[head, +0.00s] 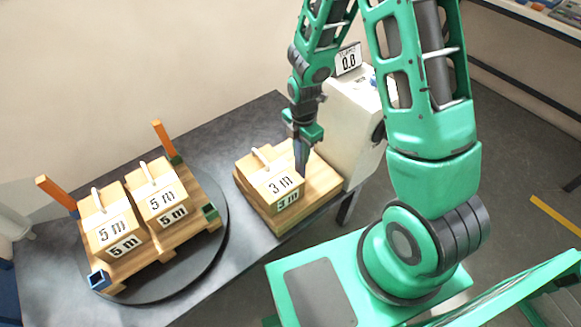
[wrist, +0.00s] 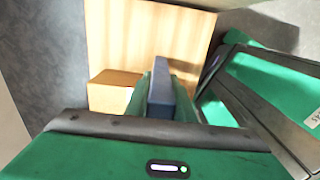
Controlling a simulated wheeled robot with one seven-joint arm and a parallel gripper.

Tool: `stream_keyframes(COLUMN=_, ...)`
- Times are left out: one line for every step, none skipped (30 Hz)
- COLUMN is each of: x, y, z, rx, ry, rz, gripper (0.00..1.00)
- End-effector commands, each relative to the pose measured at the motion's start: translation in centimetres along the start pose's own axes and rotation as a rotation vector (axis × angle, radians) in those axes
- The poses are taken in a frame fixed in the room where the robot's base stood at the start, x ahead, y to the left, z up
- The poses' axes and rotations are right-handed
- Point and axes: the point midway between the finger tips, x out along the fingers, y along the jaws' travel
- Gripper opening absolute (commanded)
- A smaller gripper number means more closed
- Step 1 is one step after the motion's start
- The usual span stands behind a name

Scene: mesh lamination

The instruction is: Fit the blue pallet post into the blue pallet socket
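The blue pallet post (head: 301,158) is a dark blue bar pointing down from my gripper (head: 302,141) in the head view. In the wrist view the post (wrist: 160,92) sits between the two green fingers of my gripper (wrist: 158,100), which is shut on it. The post is above or beside the right-hand box stack; its exact height is hard to tell. The blue pallet socket (head: 98,280) is at the front left corner of the wooden pallet (head: 165,253). The socket's top looks open and empty. My gripper is well to the right of it.
The pallet stands on a dark round turntable (head: 215,255) and carries boxes marked 5 m (head: 113,229). Orange posts (head: 57,193) rise at its rear corners; a green socket (head: 210,212) is front right. A 3 m box (head: 278,186) and a white machine (head: 352,130) stand to the right.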

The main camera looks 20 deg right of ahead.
Motion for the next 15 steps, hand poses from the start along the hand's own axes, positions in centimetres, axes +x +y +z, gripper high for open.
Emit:
stream_keyframes(x=0.00, y=0.00, z=0.00, rx=0.000, ry=0.000, rz=0.000, gripper=0.01)
stream_keyframes(x=0.00, y=0.00, z=0.00, rx=0.000, ry=0.000, rz=0.000, gripper=0.00)
stream_keyframes(x=0.00, y=-0.01, z=0.00, rx=0.000, ry=0.000, rz=0.000, gripper=0.00)
stream_keyframes(x=-0.01, y=0.00, z=0.00, rx=0.000, ry=0.000, rz=0.000, gripper=0.00)
stream_keyframes(x=-0.01, y=0.00, z=0.00, rx=0.000, ry=0.000, rz=0.000, gripper=0.00)
stream_keyframes(x=-0.01, y=0.00, z=0.00, rx=0.000, ry=0.000, rz=0.000, gripper=0.00)
stream_keyframes(x=-0.01, y=0.00, z=0.00, rx=0.000, ry=0.000, rz=0.000, gripper=0.00)
stream_keyframes(x=-0.02, y=0.00, z=0.00, rx=0.000, ry=0.000, rz=0.000, gripper=0.00)
stream_keyframes(x=-0.03, y=0.01, z=0.00, rx=0.000, ry=0.000, rz=0.000, gripper=0.00)
stream_keyframes(x=-0.06, y=0.01, z=0.00, rx=0.000, ry=0.000, rz=0.000, gripper=0.00)
stream_keyframes(x=-0.11, y=0.01, z=0.01, rx=0.000, ry=0.000, rz=0.000, gripper=0.00)
stream_keyframes(x=-0.22, y=0.02, z=0.01, rx=0.000, ry=0.000, rz=0.001, gripper=0.00)
stream_keyframes(x=-0.34, y=0.03, z=0.01, rx=0.000, ry=0.000, rz=0.001, gripper=0.00)
stream_keyframes(x=-0.48, y=0.03, z=0.00, rx=0.000, ry=0.000, rz=0.001, gripper=0.00)
stream_keyframes(x=-0.72, y=0.03, z=0.00, rx=0.000, ry=0.000, rz=0.000, gripper=0.00)
